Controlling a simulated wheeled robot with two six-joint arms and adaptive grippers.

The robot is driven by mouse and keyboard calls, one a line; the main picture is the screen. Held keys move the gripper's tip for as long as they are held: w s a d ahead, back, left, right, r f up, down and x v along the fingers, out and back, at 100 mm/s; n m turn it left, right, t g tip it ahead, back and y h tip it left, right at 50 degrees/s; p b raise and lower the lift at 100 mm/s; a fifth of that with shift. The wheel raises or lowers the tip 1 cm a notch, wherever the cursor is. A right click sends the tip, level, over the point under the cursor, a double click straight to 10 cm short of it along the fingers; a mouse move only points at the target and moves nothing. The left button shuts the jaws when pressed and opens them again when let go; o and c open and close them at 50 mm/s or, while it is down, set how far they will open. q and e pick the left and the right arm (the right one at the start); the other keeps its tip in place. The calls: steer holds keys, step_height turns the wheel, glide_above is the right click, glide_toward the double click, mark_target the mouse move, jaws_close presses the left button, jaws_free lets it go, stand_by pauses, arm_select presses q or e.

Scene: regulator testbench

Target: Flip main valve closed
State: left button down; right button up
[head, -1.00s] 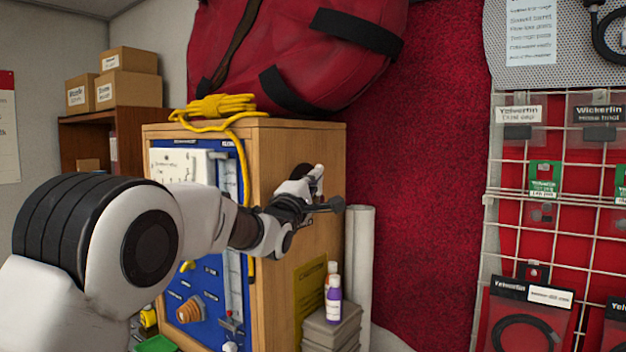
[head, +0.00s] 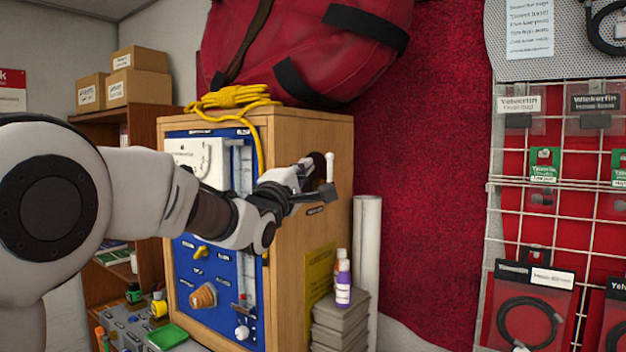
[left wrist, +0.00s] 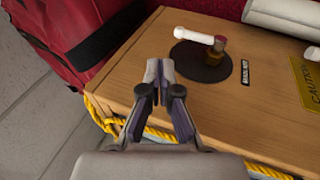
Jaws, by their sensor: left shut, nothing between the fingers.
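The main valve shows in the left wrist view as a white lever handle (left wrist: 194,35) on a reddish-brown and brass pivot, over a round dark plate (left wrist: 203,62) on the wooden cabinet's side (left wrist: 130,105). In the head view the handle (head: 330,166) stands about upright on the cabinet's right side. My left gripper (left wrist: 160,72) is shut and empty, beside the dark plate and apart from the handle in the wrist view. In the head view the left gripper (head: 320,188) is just below the handle and partly hides the valve. My right gripper is not in view.
A yellow rope (head: 235,97) and a red bag (head: 300,50) lie on the cabinet. A purple bottle (head: 343,290) stands on grey boxes (head: 340,325) below the valve. A white roll (head: 367,245) stands beside the cabinet. A wire rack (head: 490,185) is at the right.

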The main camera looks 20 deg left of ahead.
arm_select(q)
steer(key=s+a+f+m+g+y, duration=0.1)
steer(key=s+f+m+g, duration=0.15)
steer(key=f, duration=1.35)
steer(key=s+a+f+m+g+b, duration=0.15)
steer(key=f+g, duration=0.25)
steer(key=f, duration=1.1)
steer(key=s+f+m+g+y, duration=0.1)
steer(key=f+m+g, duration=0.2)
steer(key=f, duration=1.3)
steer(key=s+f+m+g, duration=0.5)
steer(key=s+f+g, duration=0.2)
steer(key=s+f, duration=1.4)
steer(key=s+f+m+g, duration=0.2)
steer(key=s+f, duration=0.2)
steer(key=s, duration=0.6)
steer(key=s+a+f+m+g, duration=0.1)
steer(key=s+f+m+g, duration=0.2)
steer(key=s, duration=0.7)
steer(key=shift+a+f+y, duration=0.2)
steer(key=shift+f+y, duration=0.1)
steer(key=shift+f, duration=0.5)
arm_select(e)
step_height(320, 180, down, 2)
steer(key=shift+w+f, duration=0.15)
